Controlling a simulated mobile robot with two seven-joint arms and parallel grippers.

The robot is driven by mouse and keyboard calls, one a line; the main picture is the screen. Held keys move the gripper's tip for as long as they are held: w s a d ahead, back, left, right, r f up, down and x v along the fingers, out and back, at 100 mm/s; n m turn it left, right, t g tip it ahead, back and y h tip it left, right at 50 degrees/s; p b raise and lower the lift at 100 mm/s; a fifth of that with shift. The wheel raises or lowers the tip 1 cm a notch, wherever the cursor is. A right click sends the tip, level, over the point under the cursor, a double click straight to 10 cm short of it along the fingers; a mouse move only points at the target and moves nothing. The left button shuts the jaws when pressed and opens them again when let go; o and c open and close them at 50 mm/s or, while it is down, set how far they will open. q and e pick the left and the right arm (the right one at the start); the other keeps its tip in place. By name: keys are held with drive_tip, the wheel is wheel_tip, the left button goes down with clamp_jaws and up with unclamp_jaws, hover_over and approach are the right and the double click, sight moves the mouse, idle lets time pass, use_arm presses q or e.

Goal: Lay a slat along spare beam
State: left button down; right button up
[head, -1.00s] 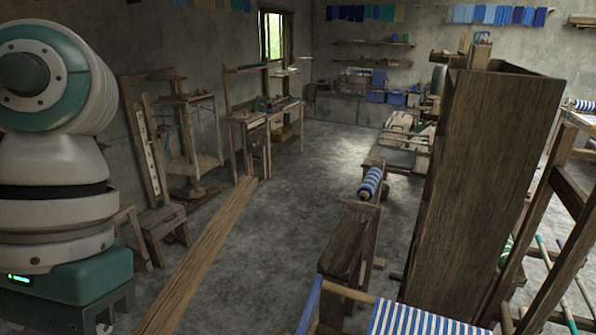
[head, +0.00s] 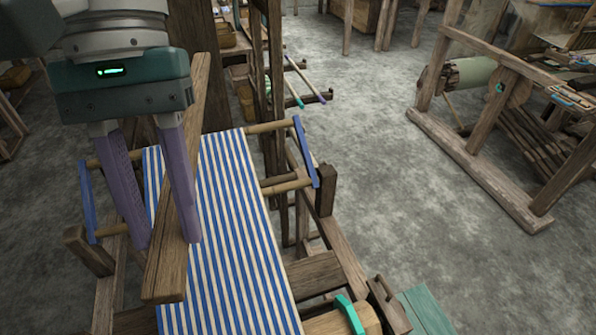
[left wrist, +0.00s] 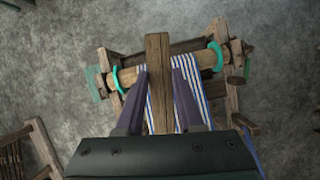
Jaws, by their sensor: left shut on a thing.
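A brown wooden slat (head: 166,274) hangs in my left gripper (head: 167,240), above the loom with blue-and-white striped cloth (head: 232,230). The purple fingers stand on either side of the slat, and its near end sticks out toward the bottom of the head view. In the left wrist view the slat (left wrist: 157,48) runs up between the fingers, its far end over a round beam with teal rings (left wrist: 196,61). That beam also shows in part in the head view (head: 325,323). I cannot tell which beam is the spare one. My right gripper is out of view.
A wooden stand (head: 470,165) with a pale green roll (head: 478,74) is at the right. A teal board (head: 428,308) lies at the lower right. Grey floor is clear between the loom and the stand.

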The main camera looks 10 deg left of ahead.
use_arm(q)
drive_tip(key=w+d+f+n+t+h+b, duration=0.15)
drive_tip(key=w+f+n+b, duration=0.5)
drive_tip(key=f+b, duration=0.9)
drive_tip(key=w+d+f+n+t+b, duration=0.3)
drive_tip(key=w+f+n+b, duration=0.3)
drive_tip(key=f+b, duration=0.95)
drive_tip(key=w+d+f+n+t+h+b, duration=0.15)
drive_tip(key=w+f+n+b, duration=0.45)
drive_tip(key=f+b, duration=0.95)
drive_tip(key=n+y+b, duration=0.1)
hover_over(313, 334)
drive_tip(key=w+a, duration=0.3)
drive_tip(key=shift+s+d+f, duration=0.3)
drive_tip(key=shift+s+d, duration=0.5)
drive_tip(key=shift+s, duration=0.2)
drive_tip(key=shift+s+d+f, duration=0.25)
drive_tip(key=shift+s+d, duration=0.5)
drive_tip(key=shift+s, duration=0.25)
drive_tip(key=shift+c, duration=2.2)
unclamp_jaws()
